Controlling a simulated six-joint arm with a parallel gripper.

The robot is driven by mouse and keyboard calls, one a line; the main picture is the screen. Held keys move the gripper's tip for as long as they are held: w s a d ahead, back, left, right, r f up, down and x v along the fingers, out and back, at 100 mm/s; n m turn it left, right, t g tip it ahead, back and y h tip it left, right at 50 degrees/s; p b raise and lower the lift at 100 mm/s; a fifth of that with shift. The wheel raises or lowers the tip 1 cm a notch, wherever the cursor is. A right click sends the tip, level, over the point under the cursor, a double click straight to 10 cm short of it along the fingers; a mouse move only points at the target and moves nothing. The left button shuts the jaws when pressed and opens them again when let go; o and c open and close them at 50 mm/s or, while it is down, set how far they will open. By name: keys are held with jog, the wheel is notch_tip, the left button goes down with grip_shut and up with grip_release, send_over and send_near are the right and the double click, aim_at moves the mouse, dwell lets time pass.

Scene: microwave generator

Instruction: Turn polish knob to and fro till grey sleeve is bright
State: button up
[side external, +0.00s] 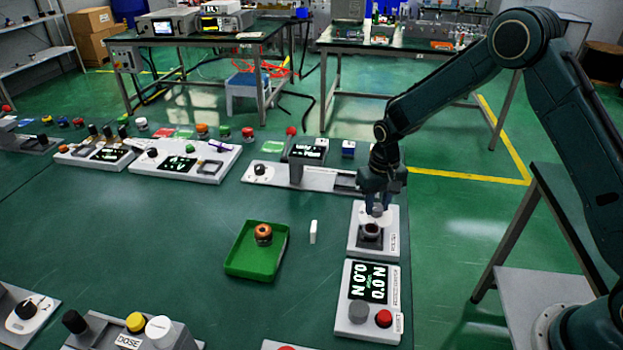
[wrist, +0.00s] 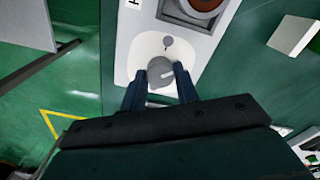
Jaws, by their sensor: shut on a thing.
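The polish station is a white panel (side external: 391,217) at the table's right side. My gripper (side external: 376,207) is over its far end, pointing down. In the wrist view my gripper (wrist: 161,92) is shut on the grey polish knob (wrist: 160,72), one finger on each side. The knob sits on a white round dial. A grey holder (wrist: 178,12) stands beside the knob, with a round part with a light rim and reddish-brown inside (wrist: 203,3). This holder looks dark in the side view (side external: 370,241). I cannot tell how bright the sleeve is.
A green tray (side external: 240,268) with an orange-topped dark part (side external: 263,233) is left of the station. A small white block (side external: 313,232) stands between them. A panel with a display (side external: 368,283) lies in front, a long grey panel (side external: 325,181) behind.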

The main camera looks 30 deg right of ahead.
aim_at(377, 207)
jog(key=n, duration=0.4)
jog(key=shift+n, duration=0.4)
jog(key=o, duration=1)
jog(key=shift+r, duration=0.15)
notch_tip(377, 207, up, 14)
jog(key=shift+f, duration=0.2)
dwell(0.4)
